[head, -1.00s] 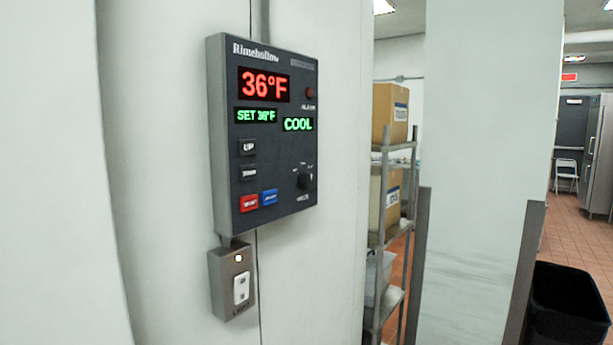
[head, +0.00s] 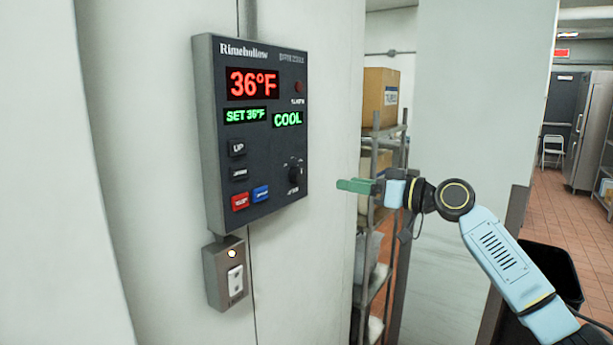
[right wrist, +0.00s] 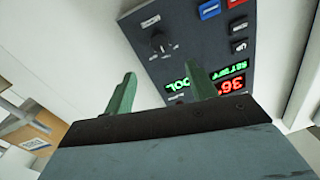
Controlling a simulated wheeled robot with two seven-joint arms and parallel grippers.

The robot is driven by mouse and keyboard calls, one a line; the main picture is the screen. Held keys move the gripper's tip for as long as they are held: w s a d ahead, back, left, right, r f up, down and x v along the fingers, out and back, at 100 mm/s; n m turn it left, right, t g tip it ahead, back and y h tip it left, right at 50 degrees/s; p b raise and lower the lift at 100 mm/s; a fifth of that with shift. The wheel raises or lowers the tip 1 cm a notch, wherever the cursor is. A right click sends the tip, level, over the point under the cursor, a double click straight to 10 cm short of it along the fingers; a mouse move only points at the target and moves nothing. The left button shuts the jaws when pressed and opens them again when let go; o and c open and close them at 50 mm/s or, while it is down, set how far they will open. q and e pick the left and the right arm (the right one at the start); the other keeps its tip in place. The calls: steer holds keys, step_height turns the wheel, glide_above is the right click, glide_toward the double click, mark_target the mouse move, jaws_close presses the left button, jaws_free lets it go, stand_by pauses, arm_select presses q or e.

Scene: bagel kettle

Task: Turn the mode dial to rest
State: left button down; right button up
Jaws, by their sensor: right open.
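The mode dial (head: 295,175) is a small black knob at the lower right of the dark grey control panel (head: 268,150). The panel reads 36°F in red, with SET 36°F and COOL in green. My right gripper (head: 345,186), with green fingers, is to the right of the dial and apart from it. In the right wrist view the gripper (right wrist: 160,95) is open and empty, its two fingers spread. The dial (right wrist: 160,42) shows there beyond the fingertips, with the panel (right wrist: 190,50) turned nearly upside down. My left gripper is not in view.
A light switch box (head: 226,275) with a lit lamp is below the panel. A metal shelf rack (head: 375,240) with cardboard boxes (head: 379,98) stands behind the right gripper. A black bin (head: 545,265) is at the lower right. The white wall around the panel is clear.

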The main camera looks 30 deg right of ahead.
mark_target(302, 176)
steer(key=p+x, duration=0.4)
steer(key=x, duration=0.7)
steer(key=shift+d+r, duration=0.1)
steer(key=shift+x, duration=0.8)
steer(key=shift+c, duration=0.4)
steer(key=c, duration=0.9)
